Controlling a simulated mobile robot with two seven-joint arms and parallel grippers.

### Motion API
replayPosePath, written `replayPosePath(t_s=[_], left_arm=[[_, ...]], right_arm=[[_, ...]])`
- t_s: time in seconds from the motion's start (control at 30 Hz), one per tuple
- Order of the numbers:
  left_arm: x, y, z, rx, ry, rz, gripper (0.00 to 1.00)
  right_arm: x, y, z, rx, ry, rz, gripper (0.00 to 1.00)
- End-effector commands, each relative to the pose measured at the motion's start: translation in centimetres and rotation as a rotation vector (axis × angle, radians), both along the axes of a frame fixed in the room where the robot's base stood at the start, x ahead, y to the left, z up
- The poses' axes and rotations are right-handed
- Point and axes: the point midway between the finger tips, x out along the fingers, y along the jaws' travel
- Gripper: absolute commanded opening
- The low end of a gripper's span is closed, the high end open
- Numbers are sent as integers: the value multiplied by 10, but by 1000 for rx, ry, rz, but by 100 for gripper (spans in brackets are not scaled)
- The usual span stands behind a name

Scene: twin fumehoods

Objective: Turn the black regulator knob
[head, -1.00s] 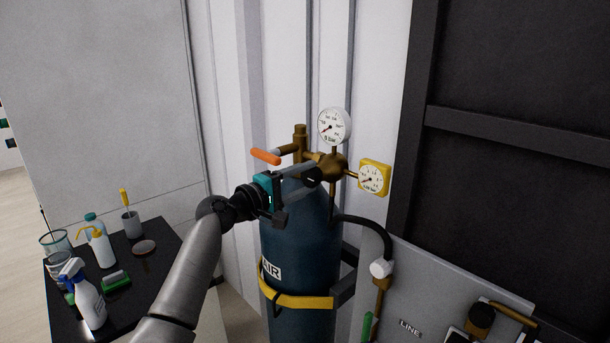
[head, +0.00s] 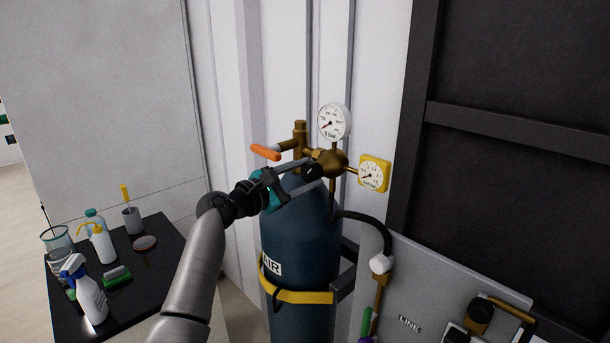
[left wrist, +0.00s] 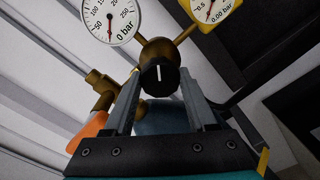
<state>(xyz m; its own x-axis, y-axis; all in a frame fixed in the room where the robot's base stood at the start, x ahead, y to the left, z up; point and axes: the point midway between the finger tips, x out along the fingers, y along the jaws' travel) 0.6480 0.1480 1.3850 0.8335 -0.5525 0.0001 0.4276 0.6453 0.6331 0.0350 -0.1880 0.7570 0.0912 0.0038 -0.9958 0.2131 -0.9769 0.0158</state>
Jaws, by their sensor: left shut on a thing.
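The black regulator knob (head: 315,172) sits on the front of the brass regulator (head: 331,162) above the blue AIR cylinder (head: 298,235). In the left wrist view the knob (left wrist: 159,77) shows a white line on its face, nearly upright in the picture. My left gripper (head: 311,170) reaches in from the left with its fingers on either side of the knob, shut on it. The fingertips also frame the knob in the left wrist view (left wrist: 160,88). My right gripper is not in view.
A white round gauge (head: 334,122) reads near 0 bar, and a yellow square gauge (head: 374,174) reads about 0.00 bar. An orange-handled valve (head: 265,152) lies close to the gripper. A black table (head: 165,262) with bottles stands at the left.

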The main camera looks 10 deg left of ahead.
Motion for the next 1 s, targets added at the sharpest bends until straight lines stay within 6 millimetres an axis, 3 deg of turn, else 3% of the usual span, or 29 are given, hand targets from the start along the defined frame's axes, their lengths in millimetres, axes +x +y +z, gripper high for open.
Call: replayPosePath(t_s=[0.8,0.83,1.0], left_arm=[[0,0,-1,-105,73,-2,1],[0,0,-1,-105,73,-2,58],[0,0,-1,-106,72,-1,77]], right_arm=[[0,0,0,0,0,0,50],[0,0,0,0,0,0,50],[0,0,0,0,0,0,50]])
